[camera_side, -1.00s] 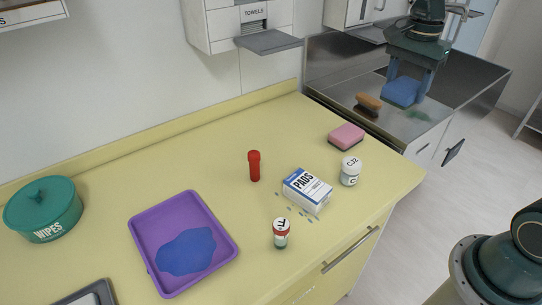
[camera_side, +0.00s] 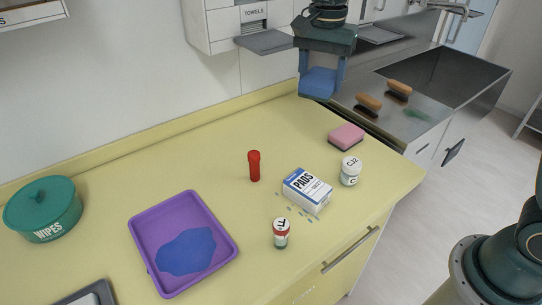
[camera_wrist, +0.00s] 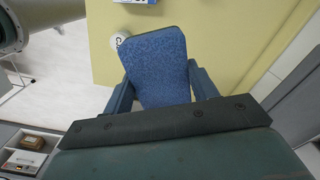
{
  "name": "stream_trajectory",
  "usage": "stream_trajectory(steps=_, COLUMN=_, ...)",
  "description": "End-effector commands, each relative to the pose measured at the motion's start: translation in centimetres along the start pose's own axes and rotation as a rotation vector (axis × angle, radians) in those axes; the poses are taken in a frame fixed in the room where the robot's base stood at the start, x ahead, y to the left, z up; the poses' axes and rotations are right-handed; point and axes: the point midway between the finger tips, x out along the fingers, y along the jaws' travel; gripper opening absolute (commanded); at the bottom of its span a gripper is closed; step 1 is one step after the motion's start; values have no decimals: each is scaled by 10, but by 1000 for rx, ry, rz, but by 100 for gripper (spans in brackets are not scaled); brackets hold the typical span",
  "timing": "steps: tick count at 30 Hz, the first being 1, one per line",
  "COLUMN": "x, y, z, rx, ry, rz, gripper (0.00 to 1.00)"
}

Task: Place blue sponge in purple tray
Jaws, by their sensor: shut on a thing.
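My gripper (camera_side: 322,84) is shut on the blue sponge (camera_side: 317,83) and holds it in the air above the back right part of the yellow counter, near the sink. In the wrist view the blue sponge (camera_wrist: 157,66) sits between the two fingers of my gripper (camera_wrist: 160,80). The purple tray (camera_side: 222,238) lies on the counter at the lower left of the side view, well apart from the sponge. A flat darker blue patch (camera_side: 187,251) covers part of the tray's floor.
A red tube (camera_side: 254,166), a PADS box (camera_side: 306,191), a white jar (camera_side: 350,171), a small labelled bottle (camera_side: 281,233) and a pink sponge (camera_side: 346,137) stand on the counter. A green WIPES tub (camera_side: 43,210) is left of the tray. Two brushes (camera_side: 368,103) lie by the sink.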

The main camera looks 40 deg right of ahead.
Motion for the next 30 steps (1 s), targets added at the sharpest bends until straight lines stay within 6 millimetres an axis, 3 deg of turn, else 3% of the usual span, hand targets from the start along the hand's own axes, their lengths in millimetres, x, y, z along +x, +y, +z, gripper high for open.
stream_trajectory(steps=6, x=-1, y=-50, z=58, rx=-154, ry=0, rz=0, gripper=37)
stream_trajectory(steps=15, x=0, y=-98, z=150, rx=-355, ry=0, rz=0, gripper=37)
stream_trajectory(steps=22, x=4, y=-120, z=230, rx=-507, ry=0, rz=-1, gripper=37)
stream_trajectory(steps=30, x=9, y=-126, z=311, rx=-652, ry=0, rz=-1, gripper=37)
